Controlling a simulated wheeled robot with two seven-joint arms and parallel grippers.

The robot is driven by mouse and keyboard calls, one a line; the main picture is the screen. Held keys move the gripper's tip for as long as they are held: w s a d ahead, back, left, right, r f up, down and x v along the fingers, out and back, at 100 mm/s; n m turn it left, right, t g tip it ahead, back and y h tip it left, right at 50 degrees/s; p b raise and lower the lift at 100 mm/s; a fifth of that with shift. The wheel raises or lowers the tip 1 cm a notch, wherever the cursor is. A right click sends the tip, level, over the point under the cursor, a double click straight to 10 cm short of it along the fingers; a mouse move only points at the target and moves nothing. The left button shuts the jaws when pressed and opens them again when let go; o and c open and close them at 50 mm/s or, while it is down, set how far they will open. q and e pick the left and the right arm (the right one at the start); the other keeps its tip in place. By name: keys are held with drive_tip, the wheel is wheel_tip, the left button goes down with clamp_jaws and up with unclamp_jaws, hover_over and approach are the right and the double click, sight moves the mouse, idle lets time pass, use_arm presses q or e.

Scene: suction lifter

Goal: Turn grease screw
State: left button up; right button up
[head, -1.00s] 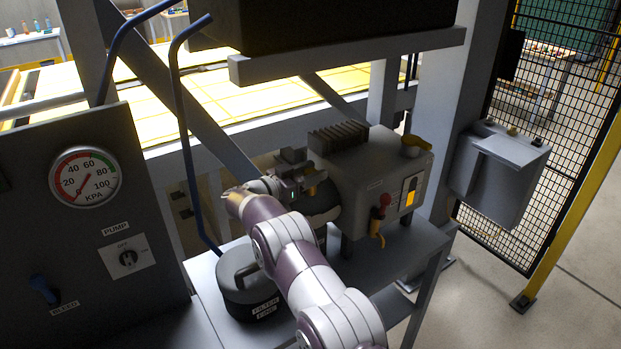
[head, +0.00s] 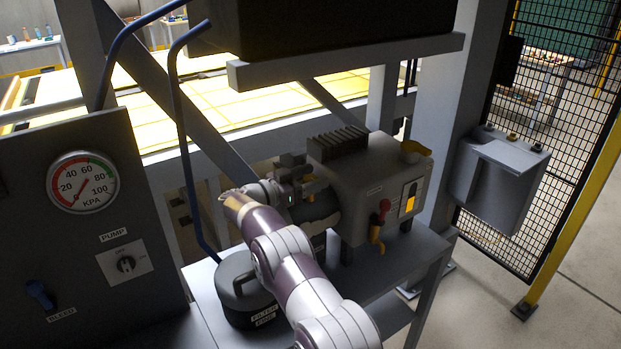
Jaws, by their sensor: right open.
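My right arm reaches up from the bottom, and its wrist bends right toward the grey pump unit (head: 370,197). My right gripper (head: 312,187) is open at the left end of the pump unit, beside its dark round motor end (head: 322,206). The fingertips are small and partly lost against the machine, so contact cannot be told. I cannot make out the grease screw for certain; the gripper and wrist cover that area. My left gripper is not in view.
A black filter canister (head: 240,285) stands left of my forearm on the grey stand (head: 405,265). A red knob (head: 384,205) and yellow lever (head: 377,236) stick out of the pump's front. A gauge panel (head: 70,255) fills the left; a beam (head: 350,60) crosses above.

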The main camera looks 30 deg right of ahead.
drive_tip(key=s+a+b, duration=0.1)
drive_tip(key=a+b, duration=0.2)
drive_tip(key=a, duration=0.9)
drive_tip(key=shift+a, duration=0.35)
